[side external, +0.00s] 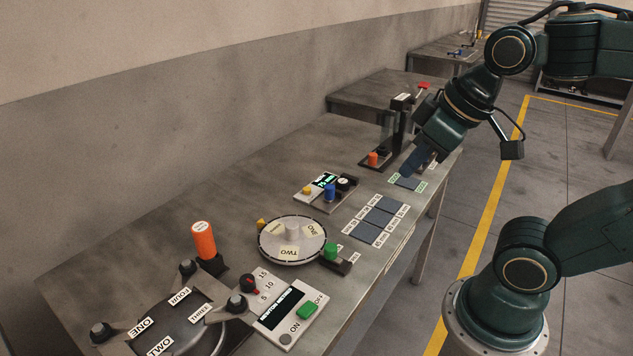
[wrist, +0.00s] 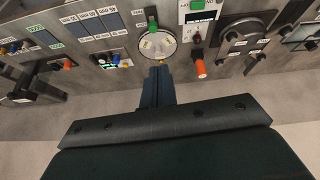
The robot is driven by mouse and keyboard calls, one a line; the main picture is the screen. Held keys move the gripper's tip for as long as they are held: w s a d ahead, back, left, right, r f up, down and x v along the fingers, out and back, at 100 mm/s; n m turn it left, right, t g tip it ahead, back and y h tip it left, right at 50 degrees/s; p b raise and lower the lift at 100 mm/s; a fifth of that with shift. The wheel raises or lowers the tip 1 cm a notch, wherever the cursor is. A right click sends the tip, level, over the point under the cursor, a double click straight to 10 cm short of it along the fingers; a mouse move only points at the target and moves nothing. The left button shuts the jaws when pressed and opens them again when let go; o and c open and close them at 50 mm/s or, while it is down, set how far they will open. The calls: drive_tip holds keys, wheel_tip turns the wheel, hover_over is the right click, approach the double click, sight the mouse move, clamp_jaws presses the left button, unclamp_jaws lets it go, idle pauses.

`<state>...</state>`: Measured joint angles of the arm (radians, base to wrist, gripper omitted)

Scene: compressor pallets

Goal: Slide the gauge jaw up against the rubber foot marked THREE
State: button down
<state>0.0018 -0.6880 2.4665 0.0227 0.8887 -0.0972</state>
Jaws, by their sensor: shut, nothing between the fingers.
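The dark round compressor base (side external: 185,322) lies at the near left end of the bench, with labels ONE, TWO, THREE and FOUR. The black rubber foot by THREE (side external: 237,303) is at its right side. An orange cylinder on a dark bracket (side external: 204,240) stands just behind the base; it also shows in the wrist view (wrist: 200,68). I cannot tell for sure which part is the gauge jaw. My gripper (side external: 407,174) is shut and empty over the far bench end, well away from the base. Its fingers (wrist: 158,70) show together in the wrist view.
A turntable (side external: 292,240), a green-button switch box (side external: 290,312) and a small meter panel (side external: 328,190) stand between my gripper and the base. A tall dark stand (side external: 397,125) with an orange knob (side external: 374,158) is close behind my gripper. Flat blue pads (side external: 378,218) lie along the front.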

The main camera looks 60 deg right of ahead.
sight(331, 192)
drive_tip(key=w+d+f+n+g+h, duration=0.1)
drive_tip(key=w+d+f+n, duration=0.25)
drive_tip(key=w, duration=0.35)
drive_tip(key=w+d+f+n+g+h, duration=0.1)
drive_tip(key=w+d+f+n, duration=0.1)
drive_tip(key=w+n, duration=0.45)
drive_tip(key=w+d+f+n+g+h, duration=0.1)
drive_tip(key=w+d+f+n, duration=0.2)
drive_tip(key=w, duration=0.6)
drive_tip(key=w+d+f+n+g, duration=0.1)
drive_tip(key=w+f+n, duration=0.1)
drive_tip(key=f+n, duration=0.1)
drive_tip(key=w+d+f+n+h, duration=0.1)
drive_tip(key=w+d+f+n, duration=0.1)
drive_tip(key=f, duration=0.4)
drive_tip(key=shift+w+f+n+g, duration=0.25)
drive_tip(key=shift+w+n+g, duration=0.2)
drive_tip(key=shift+w, duration=0.25)
drive_tip(key=x, duration=1)
drive_tip(key=shift+d, duration=0.1)
drive_tip(key=d, duration=0.3)
drive_tip(key=shift+w, duration=0.3)
drive_tip(key=shift+w+d, duration=0.1)
drive_tip(key=shift+d, duration=0.35)
